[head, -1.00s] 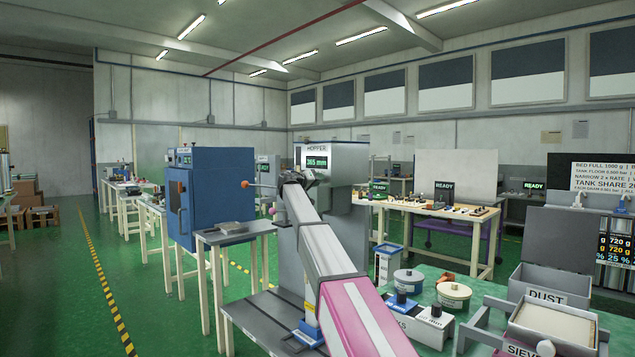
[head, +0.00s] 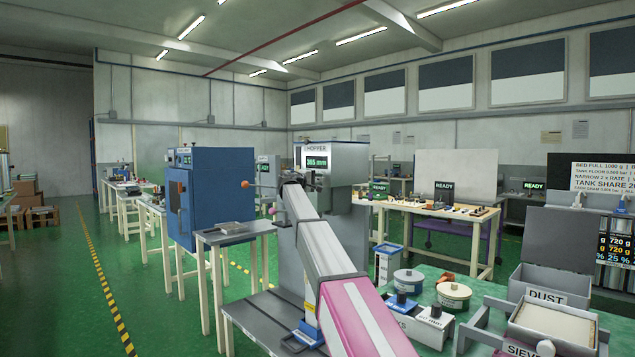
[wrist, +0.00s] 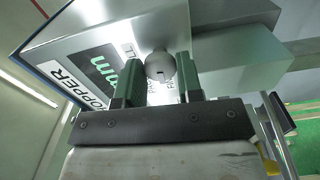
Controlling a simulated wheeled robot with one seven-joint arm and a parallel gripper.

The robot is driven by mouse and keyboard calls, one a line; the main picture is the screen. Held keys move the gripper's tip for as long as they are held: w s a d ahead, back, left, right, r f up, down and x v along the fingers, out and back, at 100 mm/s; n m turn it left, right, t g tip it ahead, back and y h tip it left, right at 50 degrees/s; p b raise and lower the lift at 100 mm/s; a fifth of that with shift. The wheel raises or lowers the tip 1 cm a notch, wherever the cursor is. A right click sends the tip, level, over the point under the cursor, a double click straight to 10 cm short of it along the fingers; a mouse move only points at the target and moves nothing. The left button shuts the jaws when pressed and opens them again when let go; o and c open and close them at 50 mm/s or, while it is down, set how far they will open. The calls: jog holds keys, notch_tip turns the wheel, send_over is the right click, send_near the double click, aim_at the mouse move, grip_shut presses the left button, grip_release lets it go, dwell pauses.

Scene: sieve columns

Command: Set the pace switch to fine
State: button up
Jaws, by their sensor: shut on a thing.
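The grey hopper housing (head: 346,177) carries a green display (head: 316,162) reading 365 mm. In the wrist view its front panel (wrist: 62,60) is tilted, with the HOPPER label and part of the display. A round grey knob (wrist: 160,66) with a small dark slot stands out from this panel. My gripper (wrist: 158,75) has its two dark green fingers on either side of the knob, shut on it. Lettering beside the knob is partly hidden by the fingers, so I cannot read the switch setting. In the head view my gripper (head: 316,181) is small against the housing front.
A blue cabinet (head: 209,192) and a small grey-topped table (head: 234,233) stand left of the hopper. A green-topped bench (head: 470,288) at the right holds tubs, a DUST bin (head: 549,282) and a sieve tray (head: 550,319).

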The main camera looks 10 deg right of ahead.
jog(key=shift+n, duration=0.5)
jog(key=o, duration=0.9)
jog(key=shift+a, duration=0.1)
jog(key=v, duration=1)
jog(key=shift+s+a, duration=0.25)
